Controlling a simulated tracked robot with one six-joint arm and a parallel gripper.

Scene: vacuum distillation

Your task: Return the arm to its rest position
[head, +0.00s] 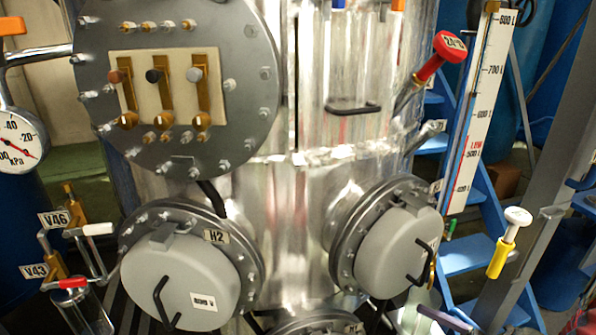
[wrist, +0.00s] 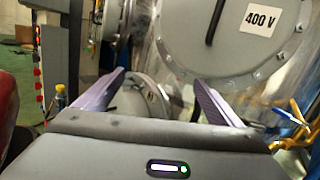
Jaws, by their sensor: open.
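My gripper (wrist: 158,78) shows in the wrist view with its two purple fingers spread wide apart. Nothing is held between them. Beyond the fingers is a grey round flanged cover (wrist: 145,100), and a large grey cover with a 400 V label (wrist: 263,17) fills the upper right. In the head view, a purple bar (head: 445,319) at the bottom right edge looks like one of my fingers; the rest of my gripper cannot be made out there. Whether the fingers touch anything cannot be told.
The shiny metal vessel (head: 300,225) carries round covers, including one marked H2 (head: 175,285) and another at right (head: 395,250). Valves V46 (head: 85,232) and V43 (head: 55,268) and a pressure gauge (head: 18,145) stand left. Blue steps (head: 465,258) and a level scale (head: 485,110) are right.

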